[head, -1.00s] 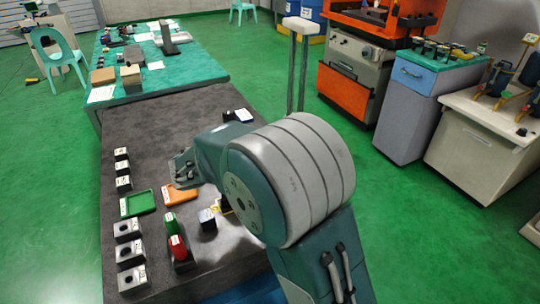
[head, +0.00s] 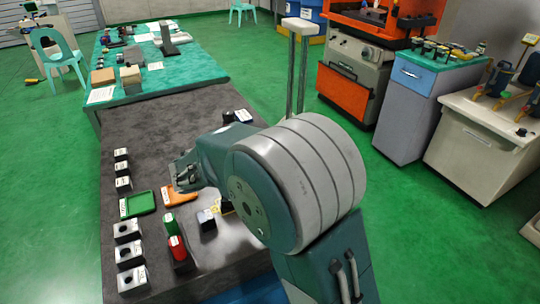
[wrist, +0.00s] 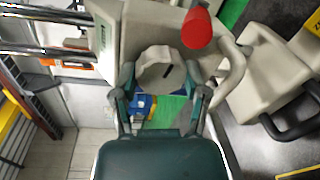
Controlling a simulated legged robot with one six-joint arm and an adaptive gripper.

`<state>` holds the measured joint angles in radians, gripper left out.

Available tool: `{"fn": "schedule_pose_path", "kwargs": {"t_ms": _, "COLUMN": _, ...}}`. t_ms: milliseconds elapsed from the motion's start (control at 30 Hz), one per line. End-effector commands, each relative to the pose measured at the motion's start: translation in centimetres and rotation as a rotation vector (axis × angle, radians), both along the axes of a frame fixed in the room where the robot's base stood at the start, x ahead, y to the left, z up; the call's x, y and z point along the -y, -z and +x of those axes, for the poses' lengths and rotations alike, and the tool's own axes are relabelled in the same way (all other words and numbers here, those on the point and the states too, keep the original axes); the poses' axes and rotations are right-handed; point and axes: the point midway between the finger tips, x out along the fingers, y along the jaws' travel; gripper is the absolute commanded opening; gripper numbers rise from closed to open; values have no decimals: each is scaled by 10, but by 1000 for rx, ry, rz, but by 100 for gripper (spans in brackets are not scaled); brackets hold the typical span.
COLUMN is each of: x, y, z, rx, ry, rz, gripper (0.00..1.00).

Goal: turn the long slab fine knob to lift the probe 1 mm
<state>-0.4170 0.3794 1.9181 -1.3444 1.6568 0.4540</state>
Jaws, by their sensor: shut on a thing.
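A pale grey, faceted knob (wrist: 160,72) with a short dark mark on its face sits between my fingers in the wrist view. My gripper (wrist: 162,76) is shut on it, one dark green finger on each side. A pale grey body with a curved handle (wrist: 236,62) lies behind and beside the knob. In the head view, my gripper (head: 184,172) is low over the dark table, partly hidden by my arm. I cannot make out the knob there. I cannot identify the probe or its tip in either view.
A red cylindrical part (wrist: 198,29) stands close to the knob. On the dark table (head: 170,125), an orange tray (head: 178,196), a green tray (head: 137,204) and several small blocks lie near my gripper. The table's far part is mostly clear.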

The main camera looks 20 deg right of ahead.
Motion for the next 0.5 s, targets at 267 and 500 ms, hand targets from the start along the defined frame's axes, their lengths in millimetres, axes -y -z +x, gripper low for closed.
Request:
{"fn": "schedule_pose_path", "kwargs": {"t_ms": 267, "x": 1, "y": 5, "z": -1, "rx": -8, "ry": 4, "rz": 4, "gripper": 11}}
{"fn": "schedule_pose_path", "kwargs": {"t_ms": 500, "x": 1, "y": 5, "z": -1, "rx": -8, "ry": 4, "rz": 4, "gripper": 92}}
